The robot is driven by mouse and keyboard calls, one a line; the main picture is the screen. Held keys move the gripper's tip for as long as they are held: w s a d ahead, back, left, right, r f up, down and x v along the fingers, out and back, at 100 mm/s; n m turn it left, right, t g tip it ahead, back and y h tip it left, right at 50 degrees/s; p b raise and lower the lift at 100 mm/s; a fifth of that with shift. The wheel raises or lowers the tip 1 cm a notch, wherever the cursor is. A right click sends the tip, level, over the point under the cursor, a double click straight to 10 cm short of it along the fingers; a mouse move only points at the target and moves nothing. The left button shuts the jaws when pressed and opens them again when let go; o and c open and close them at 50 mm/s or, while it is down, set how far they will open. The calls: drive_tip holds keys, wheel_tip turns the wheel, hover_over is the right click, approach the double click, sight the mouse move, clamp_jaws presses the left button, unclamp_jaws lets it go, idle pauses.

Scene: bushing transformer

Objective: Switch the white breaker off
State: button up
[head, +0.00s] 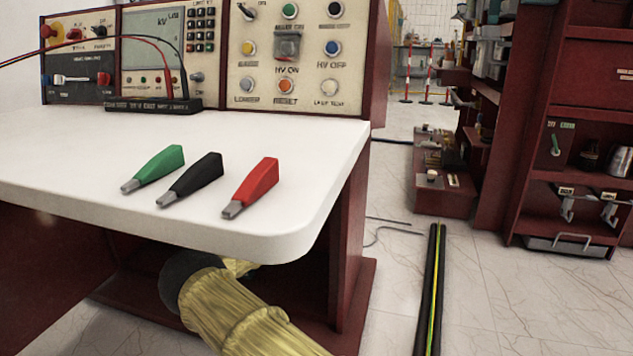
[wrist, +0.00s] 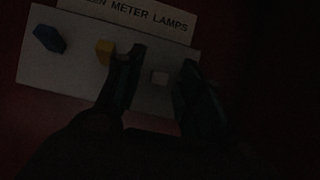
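In the dark wrist view, a small white breaker (wrist: 160,78) sits on a pale panel (wrist: 65,72), right of a yellow one (wrist: 104,51) and a blue one (wrist: 49,38). My gripper (wrist: 160,65) is open, its two dark fingers apart, with the white breaker showing between them. I cannot tell whether either finger touches it, nor clearly read its lever position. The left finger partly covers the yellow breaker. In the head view my yellow-sleeved arm reaches under the white tabletop; the gripper and breakers are hidden there.
The white tabletop (head: 80,165) overhangs my arm. Green (head: 157,168), black (head: 195,177) and red (head: 256,186) clips lie on it. The control console (head: 255,100) stands behind them. A dark red side panel (head: 350,240) is right of my arm. Black cables (head: 431,285) run along the floor.

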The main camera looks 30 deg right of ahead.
drive_tip(key=v, duration=1.2)
